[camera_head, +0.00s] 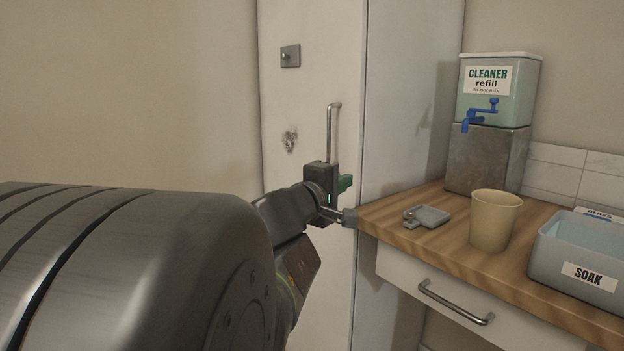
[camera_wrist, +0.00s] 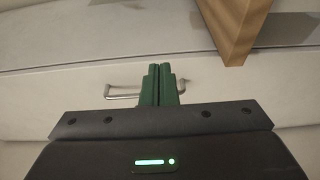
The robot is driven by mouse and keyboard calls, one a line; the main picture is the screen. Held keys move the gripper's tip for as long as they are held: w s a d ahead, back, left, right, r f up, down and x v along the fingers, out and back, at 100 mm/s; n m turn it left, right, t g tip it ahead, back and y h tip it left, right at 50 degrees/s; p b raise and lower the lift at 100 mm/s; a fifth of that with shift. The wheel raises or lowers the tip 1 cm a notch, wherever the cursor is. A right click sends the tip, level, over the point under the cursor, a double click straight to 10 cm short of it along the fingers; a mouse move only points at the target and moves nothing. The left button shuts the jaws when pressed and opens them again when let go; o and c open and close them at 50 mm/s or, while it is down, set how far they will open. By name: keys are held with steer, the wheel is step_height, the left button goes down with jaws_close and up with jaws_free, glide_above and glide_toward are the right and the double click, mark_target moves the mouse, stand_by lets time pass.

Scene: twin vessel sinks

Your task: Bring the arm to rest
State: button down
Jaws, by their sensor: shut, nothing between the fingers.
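My gripper (camera_head: 345,184) is at the end of my arm, in front of the tall white cabinet (camera_head: 305,75) and left of the counter's near corner. Its green fingers are shut together with nothing between them, as the wrist view (camera_wrist: 160,70) shows. The cabinet's bar handle (camera_head: 334,130) rises just behind and above the gripper in the head view. In the wrist view a metal bar handle (camera_wrist: 122,92) passes behind the fingers. I cannot tell how far the fingers are from it.
A drawer handle (camera_head: 450,303) juts out below. Bare wall is at left.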

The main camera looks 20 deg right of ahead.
steer(key=shift+s+d, duration=0.15)
steer(key=shift+s, duration=0.85)
steer(key=shift+w, duration=0.15)
steer(key=w+d+p, duration=0.2)
steer(key=w, duration=0.9)
steer(key=shift+w, duration=0.1)
